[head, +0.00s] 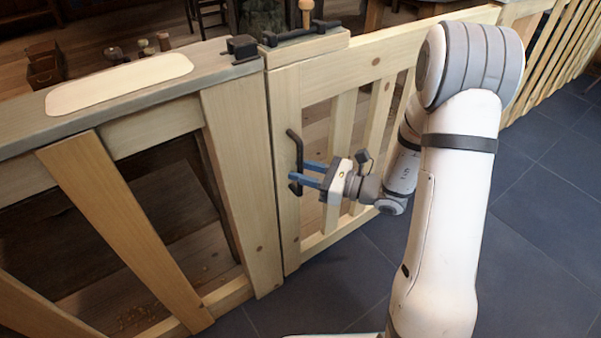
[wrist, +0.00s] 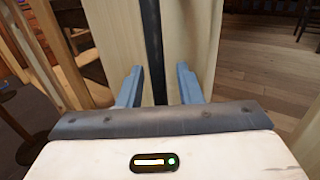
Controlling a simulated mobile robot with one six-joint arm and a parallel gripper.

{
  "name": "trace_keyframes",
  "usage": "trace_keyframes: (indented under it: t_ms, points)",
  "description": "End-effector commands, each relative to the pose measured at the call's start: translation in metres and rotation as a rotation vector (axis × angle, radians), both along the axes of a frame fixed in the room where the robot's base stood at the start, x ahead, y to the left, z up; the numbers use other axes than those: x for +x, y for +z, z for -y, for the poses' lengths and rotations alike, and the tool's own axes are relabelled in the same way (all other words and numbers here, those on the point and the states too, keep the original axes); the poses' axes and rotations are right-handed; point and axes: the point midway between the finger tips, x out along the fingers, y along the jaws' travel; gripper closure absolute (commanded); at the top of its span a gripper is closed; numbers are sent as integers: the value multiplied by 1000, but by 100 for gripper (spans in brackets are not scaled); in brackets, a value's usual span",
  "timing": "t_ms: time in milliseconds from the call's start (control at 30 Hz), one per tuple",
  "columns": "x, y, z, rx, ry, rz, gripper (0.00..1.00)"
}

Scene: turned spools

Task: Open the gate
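The gate (head: 285,110) is a light wooden frame with slats, standing beside the wooden post (head: 238,150) with a narrow dark seam between them. A black upright handle (head: 296,150) is on the gate's face; it also shows in the wrist view (wrist: 153,45). My gripper (head: 298,171) has its blue fingers apart at the handle. In the wrist view, the handle's bar stands between the open fingers (wrist: 158,82), with space on both sides. A black bolt (head: 300,32) lies on the gate's top, apart from the black catch (head: 242,47) on the post.
A counter top (head: 60,110) with a pale board (head: 118,83) runs left of the post. A slatted fence (head: 565,45) continues at the right. Dark blue floor tiles (head: 545,190) are clear on my side; wooden floor (wrist: 265,75) lies beyond.

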Motion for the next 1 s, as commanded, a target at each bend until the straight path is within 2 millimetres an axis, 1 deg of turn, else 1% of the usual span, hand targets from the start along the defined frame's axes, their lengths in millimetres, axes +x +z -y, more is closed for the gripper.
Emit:
trace_keyframes:
  t_ms: [33, 133, 400, 800, 1000]
  points:
    - [2, -1, -5, 1, 2, 1, 68]
    - [3, 0, -9, 0, 1, 0, 68]
    - [4, 0, -10, 0, 0, 0, 68]
    - [4, 0, -10, 0, 0, 0, 100]
    - [4, 0, -10, 0, 0, 1, 100]
